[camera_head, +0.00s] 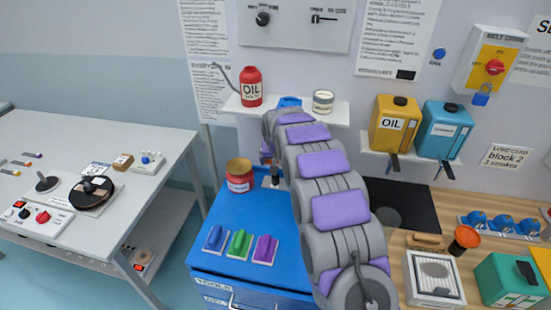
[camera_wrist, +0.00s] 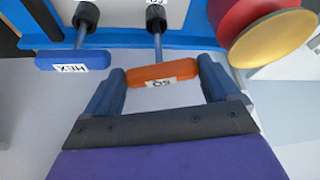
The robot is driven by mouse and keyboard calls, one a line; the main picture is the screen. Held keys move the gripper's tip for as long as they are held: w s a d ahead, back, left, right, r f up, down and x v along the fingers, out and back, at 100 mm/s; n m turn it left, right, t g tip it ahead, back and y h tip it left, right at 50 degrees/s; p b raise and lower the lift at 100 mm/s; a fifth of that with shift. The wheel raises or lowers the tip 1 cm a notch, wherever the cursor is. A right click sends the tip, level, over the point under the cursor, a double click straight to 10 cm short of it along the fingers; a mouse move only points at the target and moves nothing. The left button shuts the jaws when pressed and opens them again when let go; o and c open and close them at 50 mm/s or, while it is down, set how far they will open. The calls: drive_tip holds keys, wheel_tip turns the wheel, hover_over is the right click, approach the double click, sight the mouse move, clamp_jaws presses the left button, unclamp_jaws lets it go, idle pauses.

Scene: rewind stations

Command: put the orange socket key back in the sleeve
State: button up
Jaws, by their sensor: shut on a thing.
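In the wrist view the orange socket key (camera_wrist: 150,76) has a bar handle with an upside-down SQ label. My gripper (camera_wrist: 160,72) is shut on this handle, with a blue finger at each end. The key's thin grey shaft runs up the picture to a black cylinder (camera_wrist: 155,18) beside an SQ label. I cannot tell whether the shaft sits inside that cylinder or only lines up with it. To its left, a blue key (camera_wrist: 75,61) marked HEX has its shaft at a similar black cylinder (camera_wrist: 86,14). In the head view my arm hides the gripper and orange key.
A red tin with a yellow lid (camera_head: 239,175) stands on the blue tool cabinet (camera_head: 215,262), close to the gripper in the wrist view (camera_wrist: 262,42). Blue, green and purple blocks (camera_head: 239,244) lie at its front. A shelf (camera_head: 300,112) holds an oil can (camera_head: 251,87) above.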

drive_tip(key=shift+f, duration=0.9)
drive_tip(key=o, duration=0.9)
drive_tip(key=shift+r, duration=0.15)
